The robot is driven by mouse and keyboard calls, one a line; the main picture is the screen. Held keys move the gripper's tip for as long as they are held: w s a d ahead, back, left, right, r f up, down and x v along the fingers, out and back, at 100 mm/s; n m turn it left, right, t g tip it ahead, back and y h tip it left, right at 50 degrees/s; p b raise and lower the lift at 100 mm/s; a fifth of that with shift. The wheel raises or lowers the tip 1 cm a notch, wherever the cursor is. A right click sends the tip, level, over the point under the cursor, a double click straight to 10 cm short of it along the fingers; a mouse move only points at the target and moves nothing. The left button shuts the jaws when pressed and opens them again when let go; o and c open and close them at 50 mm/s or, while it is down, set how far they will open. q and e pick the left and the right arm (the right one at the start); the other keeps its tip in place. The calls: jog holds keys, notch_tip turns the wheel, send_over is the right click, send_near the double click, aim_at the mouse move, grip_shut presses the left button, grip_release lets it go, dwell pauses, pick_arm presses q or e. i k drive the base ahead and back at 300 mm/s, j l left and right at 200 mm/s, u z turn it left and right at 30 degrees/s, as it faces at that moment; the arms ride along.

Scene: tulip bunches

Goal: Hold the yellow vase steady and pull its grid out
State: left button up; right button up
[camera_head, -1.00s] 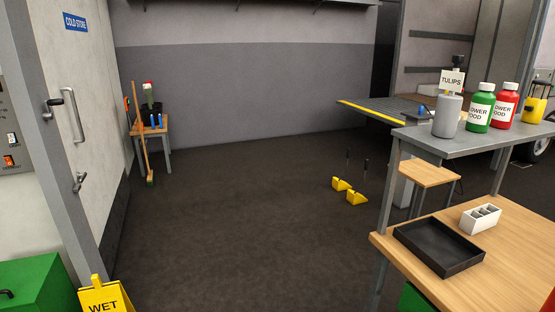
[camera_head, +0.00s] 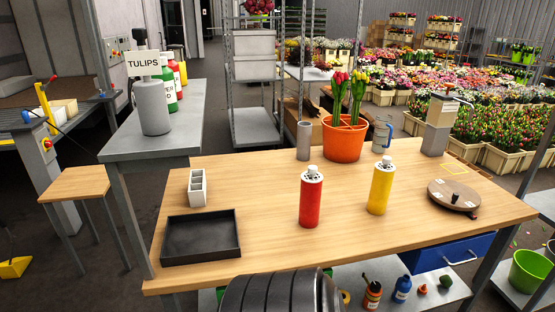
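The yellow vase (camera_head: 379,191) stands upright on the wooden table (camera_head: 260,235), right of its middle. Its grid (camera_head: 384,163) shows as a pale, dark-holed cap seated in the top of the vase. A similar red vase (camera_head: 310,200) with the same kind of pale holed cap stands upright to its left, with a clear gap between them. Neither of my grippers is in view, and nothing touches the yellow vase.
An orange pot of tulips (camera_head: 344,143), a grey cylinder (camera_head: 304,141) and a jug (camera_head: 382,134) stand behind the vases. A dark tray (camera_head: 201,262) and white divided holder (camera_head: 197,187) are at left. A round turntable (camera_head: 453,194) is at right. The front middle tabletop is clear.

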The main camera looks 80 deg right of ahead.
aim_at(386, 162)
jog(key=z, duration=2.35)
